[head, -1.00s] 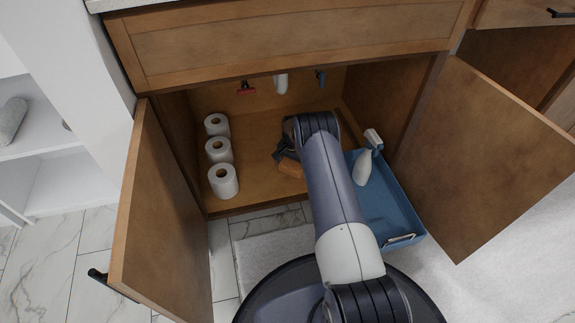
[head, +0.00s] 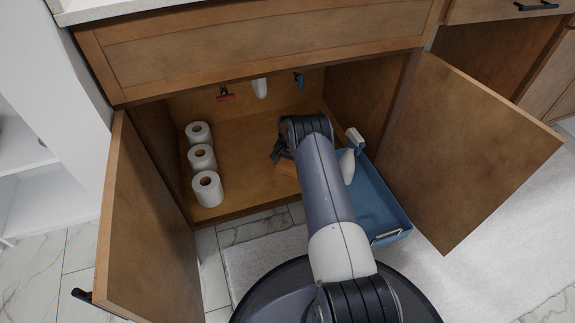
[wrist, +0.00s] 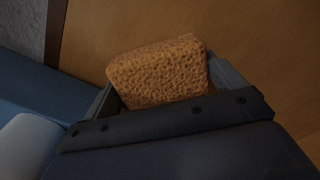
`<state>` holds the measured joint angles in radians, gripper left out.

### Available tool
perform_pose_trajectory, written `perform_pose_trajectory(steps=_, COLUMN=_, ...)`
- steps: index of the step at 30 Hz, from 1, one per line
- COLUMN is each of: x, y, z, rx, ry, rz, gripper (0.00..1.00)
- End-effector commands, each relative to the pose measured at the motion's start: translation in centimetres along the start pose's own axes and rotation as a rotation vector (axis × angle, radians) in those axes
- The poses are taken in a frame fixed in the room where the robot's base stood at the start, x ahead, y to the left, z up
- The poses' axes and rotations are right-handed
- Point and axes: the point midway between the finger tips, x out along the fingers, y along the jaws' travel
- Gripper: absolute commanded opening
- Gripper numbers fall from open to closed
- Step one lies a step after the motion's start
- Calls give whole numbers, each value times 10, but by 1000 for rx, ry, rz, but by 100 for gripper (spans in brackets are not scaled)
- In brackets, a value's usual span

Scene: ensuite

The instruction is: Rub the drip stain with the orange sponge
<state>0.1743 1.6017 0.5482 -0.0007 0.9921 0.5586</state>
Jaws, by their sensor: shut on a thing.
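The orange sponge (wrist: 158,72) is held between the fingers of my gripper (wrist: 165,88) in the wrist view, over the wooden cabinet floor. In the head view my gripper (head: 281,157) is inside the open cabinet, low over its floor, with part of the sponge (head: 287,167) showing beside my arm. My arm covers much of the gripper. Whether the sponge touches the floor I cannot tell. I see no drip stain in either view; my arm and the sponge hide part of the cabinet floor (head: 240,171).
Several white paper rolls (head: 207,188) stand along the cabinet's left side. A blue tray (head: 380,205) with a white spray bottle (head: 347,166) is at the right. Open doors (head: 145,220) flank the cabinet. A red-handled valve (head: 225,96) and white pipe (head: 260,88) are at the back.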

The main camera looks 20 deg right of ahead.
Motion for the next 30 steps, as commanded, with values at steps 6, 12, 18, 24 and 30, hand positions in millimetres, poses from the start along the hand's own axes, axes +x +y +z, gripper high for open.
perform_pose_trajectory(steps=6, x=0, y=-13, z=11, rx=-2, ry=1, rz=-1, gripper=72)
perform_pose_trajectory(steps=12, x=1, y=-26, z=21, rx=-1, ry=2, rz=-2, gripper=72)
perform_pose_trajectory(steps=18, x=2, y=-30, z=26, rx=-1, ry=2, rz=-2, gripper=72)
perform_pose_trajectory(steps=24, x=3, y=-41, z=36, rx=-2, ry=1, rz=-1, gripper=72)
perform_pose_trajectory(steps=30, x=5, y=-53, z=47, rx=-1, ry=-1, rz=-1, gripper=72)
